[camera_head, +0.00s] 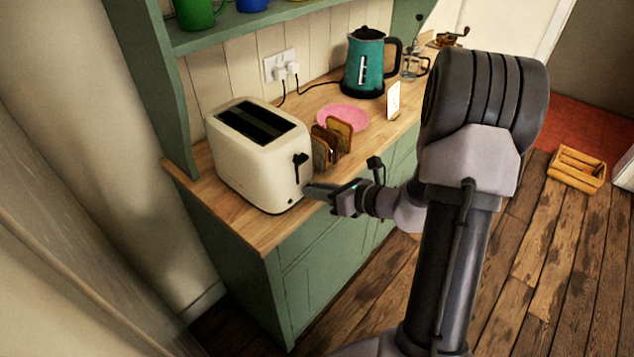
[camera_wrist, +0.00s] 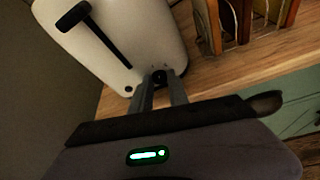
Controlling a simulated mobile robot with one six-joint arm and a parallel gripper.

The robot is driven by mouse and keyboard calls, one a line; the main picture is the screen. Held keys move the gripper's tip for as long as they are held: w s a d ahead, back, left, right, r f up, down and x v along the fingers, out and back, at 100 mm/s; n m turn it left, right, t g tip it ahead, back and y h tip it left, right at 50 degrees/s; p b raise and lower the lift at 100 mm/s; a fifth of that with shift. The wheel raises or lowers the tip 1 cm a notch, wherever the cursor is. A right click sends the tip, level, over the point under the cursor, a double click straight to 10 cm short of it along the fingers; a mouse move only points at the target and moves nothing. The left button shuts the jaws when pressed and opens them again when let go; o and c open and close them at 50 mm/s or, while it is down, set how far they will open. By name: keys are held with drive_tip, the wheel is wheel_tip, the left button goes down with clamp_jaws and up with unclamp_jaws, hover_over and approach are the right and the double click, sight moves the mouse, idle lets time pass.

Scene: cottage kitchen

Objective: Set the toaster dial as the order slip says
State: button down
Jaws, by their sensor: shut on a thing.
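The cream toaster (camera_head: 225,165) stands on the wooden counter, and its end face fills the upper left of the wrist view (camera_wrist: 150,35). My gripper (camera_head: 307,189) reaches this face from the right. In the wrist view, my gripper's fingers (camera_wrist: 160,80) are shut on the small dark dial (camera_wrist: 158,75) low on the face. The fingers hide much of the dial, so I cannot read its setting. The black lever (camera_wrist: 74,16) sits above its slot, clear of my fingers. The order slip (camera_head: 394,100) is a small upright white card beyond the plate; its marks are too small to read.
A toast rack (camera_head: 330,143) with bread stands close to the toaster, beside a pink plate (camera_head: 343,117). A teal kettle (camera_head: 366,65) is farther back. The counter's front edge (camera_head: 285,240) lies below my gripper. A wooden crate (camera_head: 577,170) is on the floor.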

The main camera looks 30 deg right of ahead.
drive_tip(key=shift+w+d+f+m+t+y+p, duration=0.2)
drive_tip(key=shift+m+y+p, duration=0.9)
drive_tip(key=shift+m, duration=1.05)
drive_tip(key=shift+s+d+f+m+t+y+p, duration=0.1)
drive_tip(key=shift+f+m+t+y+p, duration=0.2)
drive_tip(key=shift+m+y+p, duration=1.4)
drive_tip(key=shift+w+d+f+m+t+y+p, duration=0.1)
drive_tip(key=shift+m+t+y+p, duration=0.4)
drive_tip(key=shift+m, duration=2.15)
drive_tip(key=c, duration=1.3)
unclamp_jaws()
drive_tip(key=shift+o, duration=0.2)
